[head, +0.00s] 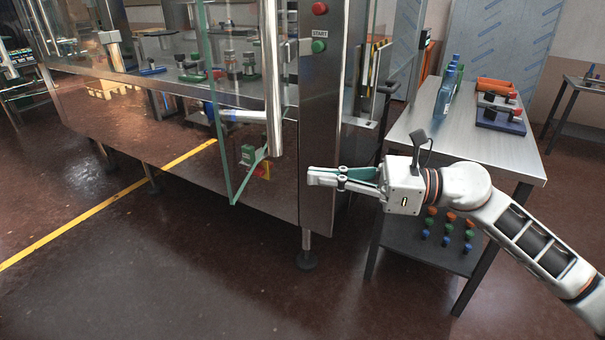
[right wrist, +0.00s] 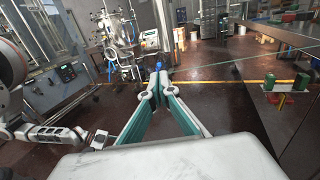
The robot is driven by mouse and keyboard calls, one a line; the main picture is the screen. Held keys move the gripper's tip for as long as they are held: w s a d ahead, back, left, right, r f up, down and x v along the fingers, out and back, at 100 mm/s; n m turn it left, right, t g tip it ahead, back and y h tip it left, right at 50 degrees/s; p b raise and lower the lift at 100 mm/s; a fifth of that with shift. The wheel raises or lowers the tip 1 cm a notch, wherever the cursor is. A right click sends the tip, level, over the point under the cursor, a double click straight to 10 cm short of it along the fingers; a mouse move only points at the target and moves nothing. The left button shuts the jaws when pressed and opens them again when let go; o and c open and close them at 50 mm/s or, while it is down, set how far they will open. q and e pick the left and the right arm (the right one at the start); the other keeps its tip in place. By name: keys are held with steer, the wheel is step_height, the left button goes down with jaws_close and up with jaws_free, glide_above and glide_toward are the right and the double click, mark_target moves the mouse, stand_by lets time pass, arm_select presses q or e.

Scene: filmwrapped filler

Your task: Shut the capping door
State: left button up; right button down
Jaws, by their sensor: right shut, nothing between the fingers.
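The capping door (head: 224,120) is a clear glass panel with a greenish edge, standing swung out from the front of the steel machine. A thick vertical steel bar handle (head: 271,80) runs along it. My right gripper (head: 311,178) is shut and empty. Its tips point left, across the lower part of the steel post, to the right of the handle's lower end and apart from it in the picture. In the right wrist view its fingers (right wrist: 156,82) meet at the tips. What looks like my left gripper (right wrist: 75,136) shows small at the left there; its jaws are unclear.
The steel post (head: 320,120) carries a red button (head: 320,8) and a green start button (head: 319,46). A steel side table (head: 420,118) with bottles and trays stands right, close behind my right gripper. Floor in front is clear, with a yellow line (head: 110,202).

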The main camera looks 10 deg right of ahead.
steer(key=p, duration=0.2)
glide_toward(239, 168)
steer(key=x, duration=0.5)
steer(key=shift+w+a, duration=0.15)
steer(key=shift+w+a+f, duration=0.1)
steer(key=shift+w+a, duration=0.1)
steer(key=shift+a, duration=0.5)
arm_select(q)
steer(key=shift+s+d+r+g, duration=0.15)
steer(key=shift+s+r+g, duration=0.15)
steer(key=shift+s, duration=0.25)
steer(key=shift+w+r, duration=0.15)
arm_select(e)
steer(key=shift+a, duration=0.1)
